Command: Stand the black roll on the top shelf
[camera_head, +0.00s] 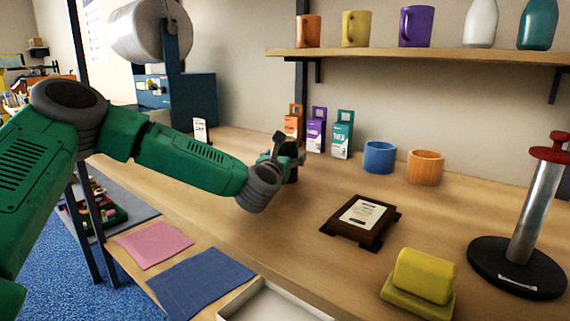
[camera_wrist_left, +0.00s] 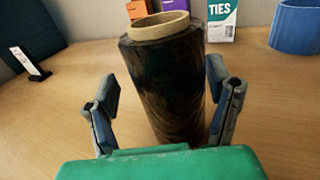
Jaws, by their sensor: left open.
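The black roll (camera_wrist_left: 165,85) stands upright on the wooden bench in the left wrist view, a dark wrapped cylinder with a pale cardboard core at its top. My left gripper (camera_wrist_left: 164,88) is open, with one finger on each side of the roll. A gap shows at the left finger; whether the right finger touches the roll I cannot tell. In the head view my left gripper (camera_head: 284,153) is over the bench and largely hides the roll. The wall shelf (camera_head: 400,56) is above the bench at the upper right. My right gripper is not in view.
The shelf holds an orange mug (camera_head: 309,31), yellow mug (camera_head: 355,29), purple mug (camera_head: 416,27), white bottle (camera_head: 481,24) and teal bottle (camera_head: 538,25), with gaps between. Hang-tab boxes (camera_head: 342,135), a blue cup (camera_head: 379,158) and a plaque (camera_head: 361,219) stand on the bench.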

